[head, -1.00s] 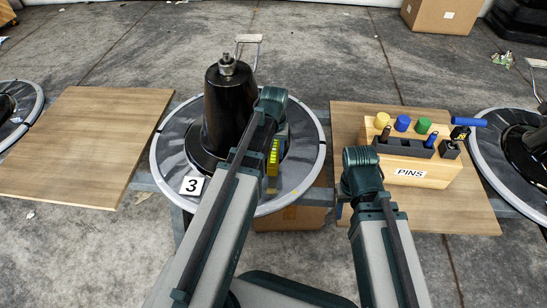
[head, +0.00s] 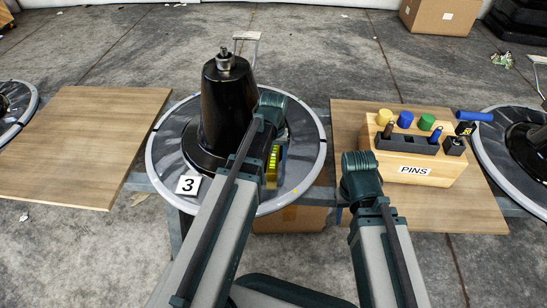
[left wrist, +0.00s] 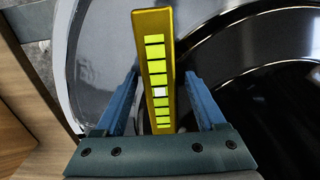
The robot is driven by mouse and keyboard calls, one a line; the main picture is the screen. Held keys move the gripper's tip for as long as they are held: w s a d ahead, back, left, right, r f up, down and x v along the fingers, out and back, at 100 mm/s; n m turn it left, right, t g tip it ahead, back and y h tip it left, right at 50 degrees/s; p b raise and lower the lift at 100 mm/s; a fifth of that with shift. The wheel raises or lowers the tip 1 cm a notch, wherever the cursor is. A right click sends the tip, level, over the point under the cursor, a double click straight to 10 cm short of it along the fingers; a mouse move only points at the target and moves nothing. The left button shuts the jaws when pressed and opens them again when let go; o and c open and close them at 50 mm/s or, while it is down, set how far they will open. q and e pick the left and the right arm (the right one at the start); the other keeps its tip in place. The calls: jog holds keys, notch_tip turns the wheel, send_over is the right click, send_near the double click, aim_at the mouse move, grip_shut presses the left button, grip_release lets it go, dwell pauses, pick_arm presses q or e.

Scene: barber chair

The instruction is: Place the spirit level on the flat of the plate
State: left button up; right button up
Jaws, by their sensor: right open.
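The spirit level (head: 271,166) is a yellow bar with bright yellow-green segments. It is over the right part of the round grey plate (head: 305,165), beside the black cone-shaped column (head: 226,110). In the head view my left arm hides the left gripper's fingers. My right gripper's fingers are hidden behind its arm, near the wooden pin block.
The pin block (head: 440,172) with colored pins stands on a wooden board (head: 350,125) at the right. A card marked 3 (head: 188,185) sits at the plate's front left. Another bare board (head: 80,140) lies left. A cardboard box (head: 290,220) is below the plate.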

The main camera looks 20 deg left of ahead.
aim_at(274, 155)
pick_arm(q)
jog(key=shift+r, duration=0.1)
